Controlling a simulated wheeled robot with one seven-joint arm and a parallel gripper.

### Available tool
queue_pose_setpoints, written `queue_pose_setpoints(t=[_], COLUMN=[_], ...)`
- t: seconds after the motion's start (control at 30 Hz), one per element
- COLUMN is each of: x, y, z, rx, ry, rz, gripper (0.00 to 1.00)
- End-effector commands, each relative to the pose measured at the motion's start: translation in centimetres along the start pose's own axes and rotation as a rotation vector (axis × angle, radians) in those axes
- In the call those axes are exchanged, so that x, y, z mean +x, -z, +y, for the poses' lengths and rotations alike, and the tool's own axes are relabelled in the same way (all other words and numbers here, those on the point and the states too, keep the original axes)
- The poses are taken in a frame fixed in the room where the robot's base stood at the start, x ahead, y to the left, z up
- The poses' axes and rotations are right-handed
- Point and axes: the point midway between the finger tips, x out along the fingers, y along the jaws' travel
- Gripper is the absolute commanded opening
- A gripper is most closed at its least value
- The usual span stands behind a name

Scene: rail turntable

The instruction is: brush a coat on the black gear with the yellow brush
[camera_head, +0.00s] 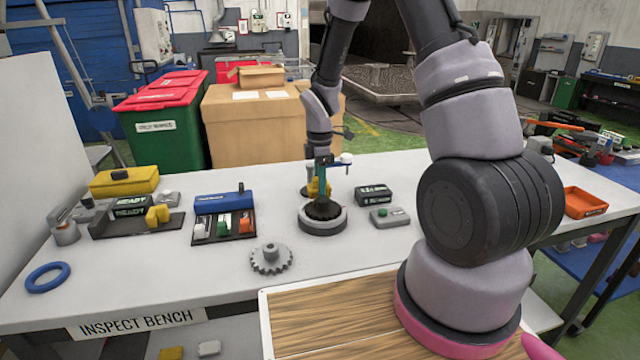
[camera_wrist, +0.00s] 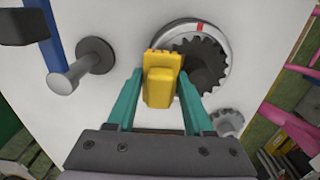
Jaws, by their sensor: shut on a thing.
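My gripper (camera_head: 321,165), with teal fingers, is shut on the yellow brush (camera_wrist: 160,88). The brush also shows in the head view (camera_head: 318,187), partly hidden by the fingers. The black gear (camera_wrist: 207,68) lies on a round grey turntable (camera_wrist: 222,50) with a red mark on its rim. In the head view the black gear (camera_head: 323,209) sits on the turntable (camera_head: 323,228), just below the brush. In the wrist view the brush overlaps the gear's left edge; I cannot tell whether its bristles touch the gear.
A loose grey gear (camera_head: 271,259) lies in front of the turntable. A blue organizer tray (camera_head: 224,203) stands left, and a black box (camera_head: 373,193) and a grey box (camera_head: 389,217) right. A grey post on a dark base (camera_wrist: 96,55) stands near the brush. A blue ring (camera_head: 47,277) lies far left.

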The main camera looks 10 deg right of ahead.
Motion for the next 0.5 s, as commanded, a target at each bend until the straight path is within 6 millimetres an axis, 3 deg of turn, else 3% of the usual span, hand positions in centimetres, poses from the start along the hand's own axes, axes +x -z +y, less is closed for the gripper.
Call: queue_pose_setpoints(t=[0.5], x=[0.82], y=[-0.01], z=[-0.01], rx=[0.000], ry=[0.001], rz=[-0.001], gripper=[0.07])
